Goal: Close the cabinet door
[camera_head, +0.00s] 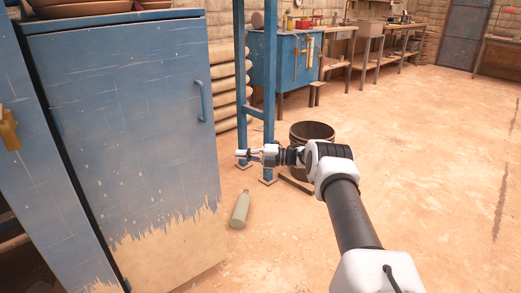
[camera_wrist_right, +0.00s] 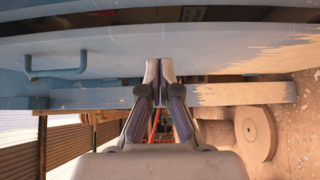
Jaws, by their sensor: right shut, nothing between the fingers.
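The blue cabinet door (camera_head: 130,130), its paint worn off along the bottom, stands upright at the left of the head view. Its curved handle (camera_head: 201,100) is near the right edge, and a dark gap runs down its left side. How far it stands open is hard to tell. My right gripper (camera_head: 238,157) is shut and empty, just right of the door's edge, pointing left. In the right wrist view the closed fingertips (camera_wrist_right: 159,68) overlap the edge of a blue panel (camera_wrist_right: 120,50), with a handle (camera_wrist_right: 55,66) to their left. Contact cannot be told. My left gripper is not in view.
Blue posts (camera_head: 240,70) stand behind my right gripper, and a dark barrel (camera_head: 312,131) is beyond my wrist. A green bottle (camera_head: 240,209) is on the floor by the door. A blue workbench (camera_head: 285,75) is farther back. The floor at right is clear.

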